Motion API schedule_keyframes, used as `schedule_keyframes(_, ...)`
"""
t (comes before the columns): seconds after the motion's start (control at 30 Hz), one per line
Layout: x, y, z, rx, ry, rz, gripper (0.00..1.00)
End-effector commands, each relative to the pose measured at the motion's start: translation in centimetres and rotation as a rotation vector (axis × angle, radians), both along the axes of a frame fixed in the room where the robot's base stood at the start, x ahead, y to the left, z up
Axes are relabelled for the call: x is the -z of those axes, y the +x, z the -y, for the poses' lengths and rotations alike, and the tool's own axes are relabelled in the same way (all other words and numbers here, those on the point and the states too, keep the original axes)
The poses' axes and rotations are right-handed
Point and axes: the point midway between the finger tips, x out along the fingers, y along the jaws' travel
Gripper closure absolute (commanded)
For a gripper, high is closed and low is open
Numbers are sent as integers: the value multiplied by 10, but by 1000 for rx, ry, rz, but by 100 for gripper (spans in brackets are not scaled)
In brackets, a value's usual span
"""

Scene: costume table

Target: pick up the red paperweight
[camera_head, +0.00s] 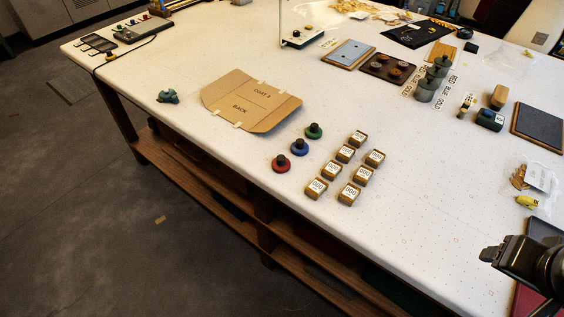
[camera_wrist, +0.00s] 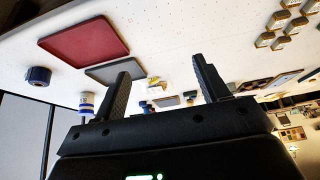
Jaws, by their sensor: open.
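The red paperweight (camera_head: 281,164) is a round red disc with a dark knob on top. It stands upright on the white table near its front edge in the head view. A blue paperweight (camera_head: 299,148) and a green paperweight (camera_head: 314,131) stand in a row behind it to the right. My gripper (camera_head: 484,254) is at the right edge of the head view, far to the right of the red paperweight. In the wrist view my gripper's two fingers (camera_wrist: 164,82) are spread apart with nothing held between them. The red paperweight is not seen in the wrist view.
Several small labelled wooden blocks (camera_head: 347,154) stand just right of the paperweights. A cardboard pattern piece (camera_head: 251,101) lies behind and left of them. The wrist view shows a red tray (camera_wrist: 84,40) and a dark blue roll (camera_wrist: 38,76). Bare table (camera_head: 420,190) lies between blocks and gripper.

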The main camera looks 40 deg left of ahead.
Motion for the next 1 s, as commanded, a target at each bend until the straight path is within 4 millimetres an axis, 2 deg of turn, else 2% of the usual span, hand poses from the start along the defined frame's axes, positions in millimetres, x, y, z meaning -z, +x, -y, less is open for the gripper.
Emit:
schedule_keyframes(0.77, -2, 3, -2, -5, 2, -3, 29)
schedule_keyframes(0.87, -7, 13, -12, -25, 9, -19, 29)
schedule_keyframes(1.0, -18, 42, -42, -73, 26, -62, 29)
